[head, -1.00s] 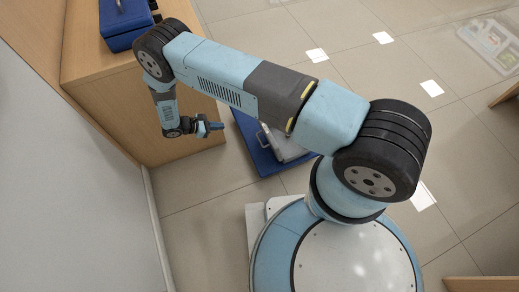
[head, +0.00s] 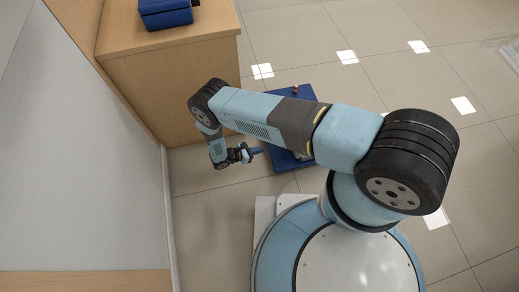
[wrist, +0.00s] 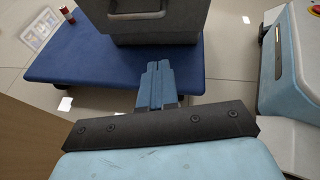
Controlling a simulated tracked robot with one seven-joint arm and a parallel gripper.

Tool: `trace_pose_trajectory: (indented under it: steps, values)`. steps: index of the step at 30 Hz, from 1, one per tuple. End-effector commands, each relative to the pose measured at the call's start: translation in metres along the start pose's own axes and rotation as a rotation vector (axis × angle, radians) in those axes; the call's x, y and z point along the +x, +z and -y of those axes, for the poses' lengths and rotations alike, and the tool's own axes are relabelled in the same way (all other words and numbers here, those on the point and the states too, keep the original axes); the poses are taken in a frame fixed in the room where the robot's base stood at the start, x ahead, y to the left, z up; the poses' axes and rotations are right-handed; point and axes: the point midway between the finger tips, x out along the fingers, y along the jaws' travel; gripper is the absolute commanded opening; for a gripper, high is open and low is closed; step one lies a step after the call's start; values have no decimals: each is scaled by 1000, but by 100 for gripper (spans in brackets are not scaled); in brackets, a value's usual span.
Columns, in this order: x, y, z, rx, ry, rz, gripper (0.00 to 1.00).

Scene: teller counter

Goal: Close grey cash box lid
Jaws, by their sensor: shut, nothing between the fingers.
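The grey cash box (wrist: 158,30) stands on a low blue platform (wrist: 75,58) at the top of the wrist view. A handle shows on its near side. The top of the box is cut off by the frame, so I cannot tell how its lid stands. In the head view my arm hides nearly all of the box. My gripper (wrist: 157,70) is shut and empty, with its blue fingers pointing toward the box's near side. In the head view my gripper (head: 258,150) is low, at the left edge of the platform (head: 318,77).
A wooden counter (head: 170,75) with a blue box (head: 165,14) on it stands at the back left. A small red cylinder (wrist: 66,13) is at the platform's far corner. A grey wall runs along the left. Tiled floor at the right is clear.

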Motion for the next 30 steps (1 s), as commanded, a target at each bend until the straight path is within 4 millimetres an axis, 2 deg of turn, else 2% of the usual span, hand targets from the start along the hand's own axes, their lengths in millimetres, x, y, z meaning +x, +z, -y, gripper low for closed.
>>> trace_pose_trajectory:
  steps: [3,10,13,21,30]
  values:
    - [23,0,0,0,-3,1,0]
    - [62,0,1,-1,-3,0,0]
    - [72,11,-1,1,-2,0,0]
    - [87,27,0,1,-1,-1,0]
    - [89,29,0,1,0,-1,0]
